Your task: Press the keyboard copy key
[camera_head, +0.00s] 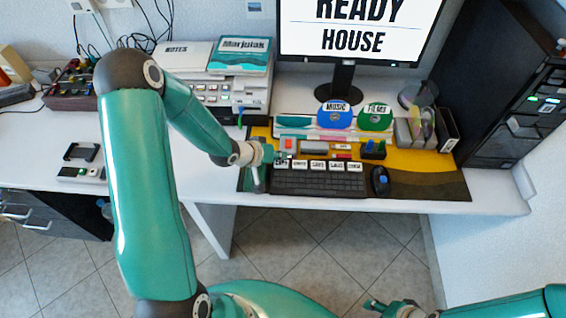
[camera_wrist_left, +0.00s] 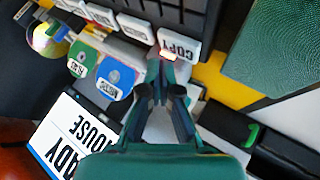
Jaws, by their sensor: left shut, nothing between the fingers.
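The dark keyboard (camera_head: 318,183) lies on the mat under the monitor, with a row of white labelled keys along its far edge. The copy key (camera_head: 282,162) is at the left end of that row. In the left wrist view the copy key (camera_wrist_left: 179,46) is readable, just beyond the fingertips. My left gripper (camera_head: 276,156) is shut and empty at the keyboard's far left corner. In the left wrist view its fingertips (camera_wrist_left: 168,54) meet close to the key's edge; I cannot tell whether they touch it. My right gripper (camera_head: 376,305) is low at the bottom, away from the desk, its fingers unclear.
A mouse (camera_head: 380,181) is right of the keyboard. Blue and green discs (camera_head: 334,115) stand behind it, below the monitor (camera_head: 350,35) reading READY HOUSE. A black tower (camera_head: 490,85) stands at the right.

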